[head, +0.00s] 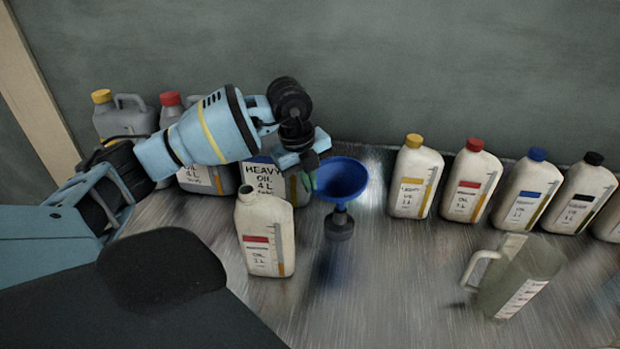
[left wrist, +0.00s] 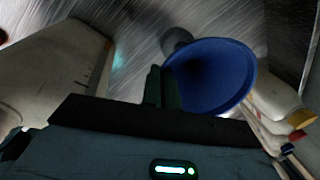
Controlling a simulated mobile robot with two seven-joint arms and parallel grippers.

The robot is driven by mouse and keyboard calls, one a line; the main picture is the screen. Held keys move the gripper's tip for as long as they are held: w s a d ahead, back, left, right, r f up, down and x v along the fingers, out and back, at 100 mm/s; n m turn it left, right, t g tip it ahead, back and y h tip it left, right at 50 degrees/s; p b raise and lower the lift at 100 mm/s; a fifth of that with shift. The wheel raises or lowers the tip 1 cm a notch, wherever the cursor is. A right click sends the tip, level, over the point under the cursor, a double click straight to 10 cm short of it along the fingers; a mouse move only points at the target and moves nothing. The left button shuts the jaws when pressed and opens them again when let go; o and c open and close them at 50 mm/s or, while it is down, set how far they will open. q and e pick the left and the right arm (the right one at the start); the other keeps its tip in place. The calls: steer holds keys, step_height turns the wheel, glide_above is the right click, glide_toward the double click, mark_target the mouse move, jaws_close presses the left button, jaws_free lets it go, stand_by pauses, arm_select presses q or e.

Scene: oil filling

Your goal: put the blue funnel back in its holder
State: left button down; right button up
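The blue funnel (head: 342,178) is upright, mouth up, just right of my left gripper (head: 312,180). A small dark grey round holder (head: 339,228) is directly below its spout; I cannot tell whether the spout is seated in it. In the left wrist view, the funnel's wide mouth (left wrist: 215,75) is beside the fingers (left wrist: 163,88), which are close together at its rim and look shut on it. The holder (left wrist: 177,40) shows partly behind the funnel there. My right gripper is not in view.
An uncapped white oil bottle (head: 265,245) with a red label stands left of the funnel. Capped bottles (head: 415,180) line the back right. A clear measuring jug (head: 520,275) stands at front right. Larger canisters (head: 125,118) are behind my left arm. The metal table (head: 390,290) is clear in front.

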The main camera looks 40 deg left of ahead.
arm_select(q)
steer(key=shift+f, duration=0.1)
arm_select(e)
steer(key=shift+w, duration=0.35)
arm_select(q)
steer(key=shift+f, duration=0.45)
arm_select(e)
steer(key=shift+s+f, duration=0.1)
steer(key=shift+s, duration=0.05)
arm_select(q)
steer(key=shift+f, duration=0.1)
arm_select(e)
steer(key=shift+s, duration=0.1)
arm_select(q)
steer(key=shift+f, duration=0.15)
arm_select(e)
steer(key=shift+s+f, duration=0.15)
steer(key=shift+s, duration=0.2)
arm_select(q)
steer(key=shift+f+b, duration=0.3)
steer(key=shift+f, duration=0.15)
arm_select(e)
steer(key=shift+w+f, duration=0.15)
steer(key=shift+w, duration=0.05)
arm_select(q)
steer(key=shift+f, duration=0.4)
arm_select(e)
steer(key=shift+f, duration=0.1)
